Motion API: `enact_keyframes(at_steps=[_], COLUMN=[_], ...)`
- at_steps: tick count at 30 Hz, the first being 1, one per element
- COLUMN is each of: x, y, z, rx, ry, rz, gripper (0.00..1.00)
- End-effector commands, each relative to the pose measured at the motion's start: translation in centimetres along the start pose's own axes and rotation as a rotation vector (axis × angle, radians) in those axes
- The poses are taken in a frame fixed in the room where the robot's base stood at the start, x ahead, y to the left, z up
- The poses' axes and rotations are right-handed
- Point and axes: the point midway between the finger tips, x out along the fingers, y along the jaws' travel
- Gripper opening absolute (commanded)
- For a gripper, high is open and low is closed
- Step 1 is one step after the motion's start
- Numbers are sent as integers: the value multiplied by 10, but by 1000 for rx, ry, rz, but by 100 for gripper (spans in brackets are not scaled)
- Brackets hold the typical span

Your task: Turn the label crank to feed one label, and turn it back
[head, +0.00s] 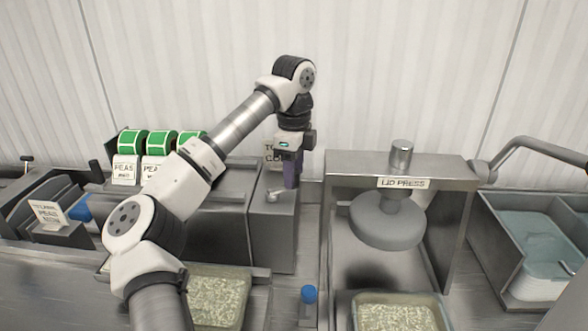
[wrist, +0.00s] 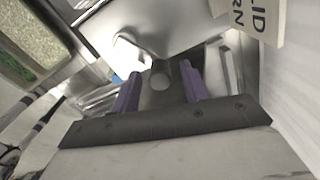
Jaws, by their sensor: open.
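The label crank (head: 273,195) shows as a small metal piece on top of a grey metal box, right of the green label rolls (head: 162,142). My gripper (head: 291,182) points down over that box, its purple fingers at the crank. In the wrist view, a round grey knob (wrist: 160,76), which looks like the crank's handle, sits between the two open fingers of my gripper (wrist: 157,86). I cannot tell whether either finger touches it. My gripper partly hides a small sign (head: 273,152) behind it.
The lid press (head: 402,183) stands to the right of the box. Trays of rice (head: 218,298) stand in front, with a blue-capped bottle (head: 308,294) between them. A sink-like bin (head: 541,286) is at the far right. A pale wall closes the back.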

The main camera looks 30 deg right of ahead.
Motion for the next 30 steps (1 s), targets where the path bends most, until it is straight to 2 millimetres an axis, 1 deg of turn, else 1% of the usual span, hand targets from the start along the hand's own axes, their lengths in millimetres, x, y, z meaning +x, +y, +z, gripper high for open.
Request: enact_keyframes(at_steps=[3,11,12,22,30], x=[5,6,6,6,6], y=[0,0,0,0,1], z=[0,0,0,0,-1], rx=[1,0,0,0,27], ry=[0,-1,-1,0,0], rz=[0,-1,-1,0,0], gripper=[45,45,44,1,0])
